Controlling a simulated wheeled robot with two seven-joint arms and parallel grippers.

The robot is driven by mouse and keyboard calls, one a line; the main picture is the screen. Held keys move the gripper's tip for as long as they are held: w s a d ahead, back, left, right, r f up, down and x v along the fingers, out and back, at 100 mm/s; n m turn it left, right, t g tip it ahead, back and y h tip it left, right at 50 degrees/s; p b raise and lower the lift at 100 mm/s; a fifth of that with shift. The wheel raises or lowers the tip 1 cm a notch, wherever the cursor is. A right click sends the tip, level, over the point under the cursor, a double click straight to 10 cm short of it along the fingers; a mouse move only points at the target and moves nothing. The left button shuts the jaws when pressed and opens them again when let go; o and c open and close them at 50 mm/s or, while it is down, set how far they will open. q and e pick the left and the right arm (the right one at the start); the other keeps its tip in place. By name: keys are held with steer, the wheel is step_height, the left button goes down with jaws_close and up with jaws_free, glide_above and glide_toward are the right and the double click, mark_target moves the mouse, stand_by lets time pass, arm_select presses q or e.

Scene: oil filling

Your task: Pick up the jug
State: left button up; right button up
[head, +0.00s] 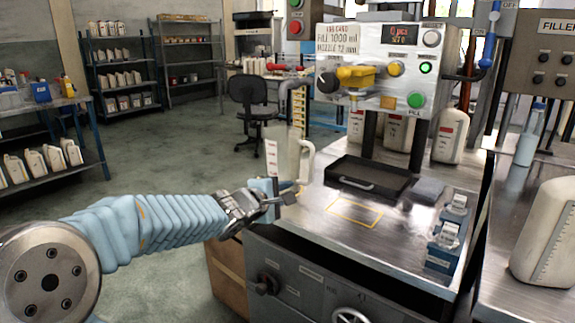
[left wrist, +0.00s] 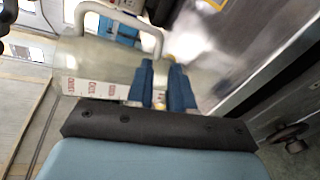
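The jug (head: 290,160) is pale and see-through, with a white handle (head: 306,158) on its right and a white scale strip with red marks on its left. It is upright at the bench's left edge; I cannot tell whether its base touches the bench. My left gripper (head: 276,196) is at its lower part. In the left wrist view the jug (left wrist: 105,68) lies across the picture, its handle at the top. The two blue fingers (left wrist: 162,88) are close together against it, with something pale between them. They look shut on a narrow part of the jug. My right gripper is not in view.
The steel bench (head: 318,222) has a yellow-outlined square, a black tray (head: 372,182) and blue-and-white items (head: 447,240) at right. The filling machine (head: 372,68) with its yellow nozzle part rises behind. A large white canister (head: 548,238) stands far right. Floor is open at left.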

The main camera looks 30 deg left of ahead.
mark_target(302, 183)
arm_select(q)
steer(key=x, duration=0.6)
steer(key=shift+w+a+f+b, duration=0.1)
steer(key=shift+w+b, duration=0.25)
steer(key=shift+b, duration=0.05)
steer(key=shift+w, duration=0.4)
jaws_close()
